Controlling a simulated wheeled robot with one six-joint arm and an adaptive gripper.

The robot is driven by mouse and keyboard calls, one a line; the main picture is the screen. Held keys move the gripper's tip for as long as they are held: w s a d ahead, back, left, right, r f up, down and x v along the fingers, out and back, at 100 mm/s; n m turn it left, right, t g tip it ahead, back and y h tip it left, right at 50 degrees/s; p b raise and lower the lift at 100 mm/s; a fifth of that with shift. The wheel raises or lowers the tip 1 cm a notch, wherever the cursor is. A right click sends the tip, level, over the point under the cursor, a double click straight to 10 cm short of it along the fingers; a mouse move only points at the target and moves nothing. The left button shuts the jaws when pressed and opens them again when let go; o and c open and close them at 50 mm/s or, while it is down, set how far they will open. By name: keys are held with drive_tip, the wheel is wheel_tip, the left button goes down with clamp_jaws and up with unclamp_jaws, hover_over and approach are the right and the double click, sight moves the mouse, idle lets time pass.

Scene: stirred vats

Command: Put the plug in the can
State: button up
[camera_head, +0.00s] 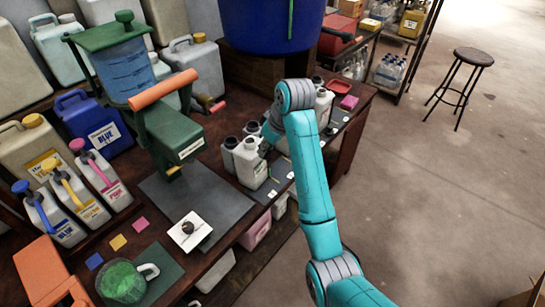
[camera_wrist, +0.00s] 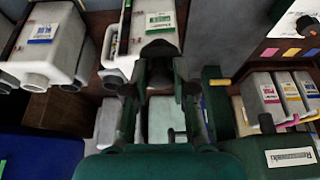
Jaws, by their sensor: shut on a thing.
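My gripper (camera_wrist: 158,62) is shut on a small black plug (camera_wrist: 158,48), seen between the fingertips in the wrist view. The plug appears apart from the neck, but the exact gap cannot be told. The plug is not clear in the head view.
More grey-white cans (camera_head: 324,105) stand close by. A green press with an orange handle (camera_head: 165,90) rises left of my gripper. A big blue vat (camera_head: 272,25) stands behind. Colored-handled jugs (camera_head: 75,195) line the left. The floor at right is open around a stool (camera_head: 473,57).

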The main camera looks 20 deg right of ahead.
drive_tip(key=w+a+r, duration=0.3)
drive_tip(key=w+r, duration=0.4)
drive_tip(key=w, duration=0.1)
drive_tip(key=shift+a+f, duration=0.15)
drive_tip(key=shift+f, duration=3.3)
drive_tip(key=shift+s+f, duration=0.1)
drive_tip(key=shift+f, duration=0.3)
drive_tip(key=o, duration=0.9)
drive_tip(key=shift+o, duration=0.2)
drive_tip(key=o, duration=0.5)
drive_tip(key=shift+r, duration=0.1)
wheel_tip(320, 180, up, 7)
drive_tip(key=shift+r, duration=0.15)
